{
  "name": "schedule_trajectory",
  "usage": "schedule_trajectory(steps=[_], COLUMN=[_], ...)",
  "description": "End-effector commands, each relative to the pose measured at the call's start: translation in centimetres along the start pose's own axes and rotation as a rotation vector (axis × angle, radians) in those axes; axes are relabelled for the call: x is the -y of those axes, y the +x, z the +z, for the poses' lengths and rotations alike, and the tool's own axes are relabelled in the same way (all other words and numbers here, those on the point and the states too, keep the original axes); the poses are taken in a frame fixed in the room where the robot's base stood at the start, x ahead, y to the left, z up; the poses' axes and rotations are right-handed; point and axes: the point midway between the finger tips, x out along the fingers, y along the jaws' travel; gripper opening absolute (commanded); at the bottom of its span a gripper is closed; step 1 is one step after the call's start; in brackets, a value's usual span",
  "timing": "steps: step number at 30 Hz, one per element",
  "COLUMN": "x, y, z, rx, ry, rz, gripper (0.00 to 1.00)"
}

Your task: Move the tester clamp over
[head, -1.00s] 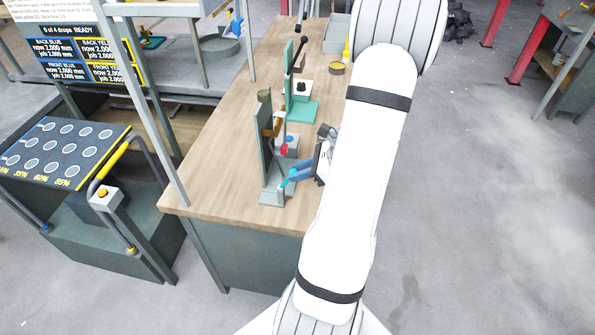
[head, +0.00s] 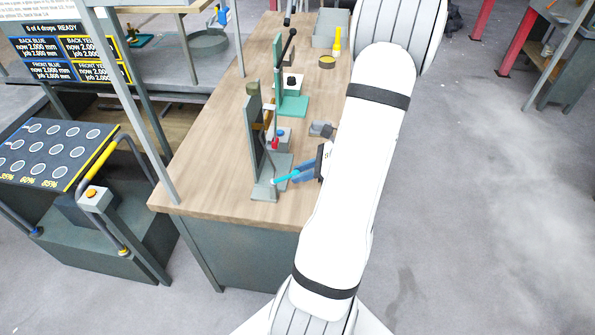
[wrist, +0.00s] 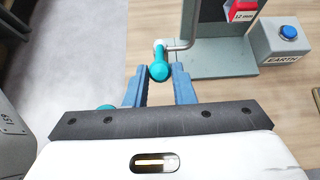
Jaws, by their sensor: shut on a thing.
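The tester is a grey upright stand on a flat base (head: 265,190), near the front of the wooden bench. The wrist view shows its grey base (wrist: 212,64), a red 12 mm tag (wrist: 243,9) and a bent metal rod ending in a teal handle (wrist: 158,66); I take this as the clamp lever. My gripper (wrist: 159,82) has its blue fingers on either side of the teal handle, holding it. In the head view my gripper (head: 285,179) reaches in from the right, low beside the stand; my arm hides part of the bench.
A grey box marked EARTH with a blue button (wrist: 289,32) stands beside the tester. Behind on the bench (head: 215,160) are a green-based fixture (head: 292,106), a round tin (head: 327,62) and a yellow bottle (head: 337,40). A dark panel with circles (head: 50,150) stands left.

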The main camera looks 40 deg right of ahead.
Motion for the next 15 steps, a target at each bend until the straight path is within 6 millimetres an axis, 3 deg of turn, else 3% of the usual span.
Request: schedule_trajectory(steps=[15], x=[-0.07], y=[0.05], z=[-0.96], rx=[-0.001], ry=[0.001], rz=[0.002], gripper=[0.1])
